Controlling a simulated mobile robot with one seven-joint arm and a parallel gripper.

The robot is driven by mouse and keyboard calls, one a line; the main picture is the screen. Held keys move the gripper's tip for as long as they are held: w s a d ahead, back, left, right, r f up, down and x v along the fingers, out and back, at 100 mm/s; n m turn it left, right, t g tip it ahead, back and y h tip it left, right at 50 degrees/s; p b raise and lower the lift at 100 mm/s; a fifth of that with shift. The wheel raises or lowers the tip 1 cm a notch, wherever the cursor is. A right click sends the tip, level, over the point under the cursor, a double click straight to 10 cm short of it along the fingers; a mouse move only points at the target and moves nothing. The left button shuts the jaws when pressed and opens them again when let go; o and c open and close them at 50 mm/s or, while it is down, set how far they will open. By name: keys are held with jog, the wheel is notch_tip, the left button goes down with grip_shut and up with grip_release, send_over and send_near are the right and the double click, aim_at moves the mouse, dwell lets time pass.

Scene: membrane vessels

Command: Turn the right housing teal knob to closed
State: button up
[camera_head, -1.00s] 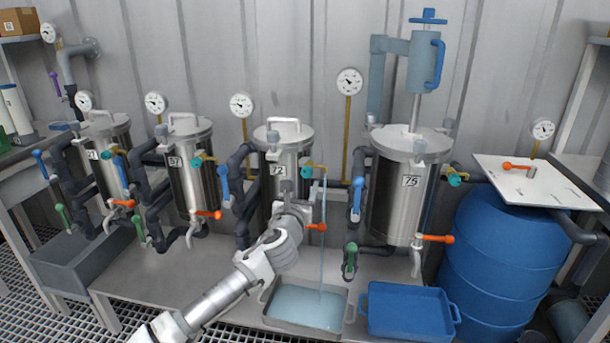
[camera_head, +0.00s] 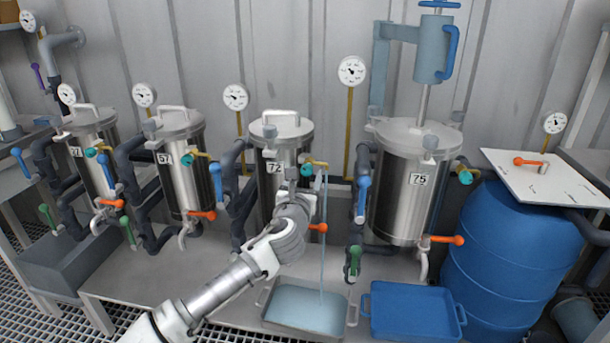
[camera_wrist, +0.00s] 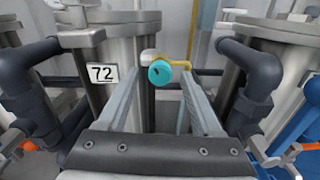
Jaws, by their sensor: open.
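The housing marked 72 (camera_head: 279,195) has a teal knob (camera_head: 306,170) on a brass tap at its upper right. This knob also shows in the wrist view (camera_wrist: 160,73), ahead of and between my finger tips. My gripper (camera_head: 292,178) is open and points at it; contact cannot be told. A thin stream of water (camera_head: 323,240) runs from that tap into a grey tray (camera_head: 347,318). The rightmost housing, marked 75 (camera_head: 396,205), has its own teal knob (camera_head: 465,177), away from my gripper.
An orange-handled valve (camera_head: 317,228) sits below my gripper's right side. Dark pipes with a blue handle (camera_head: 362,195) and a green handle (camera_head: 354,262) stand between the two housings. A blue tray (camera_head: 410,318) and blue barrel (camera_head: 510,245) are at right.

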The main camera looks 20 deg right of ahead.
grip_shut()
dwell(0.3)
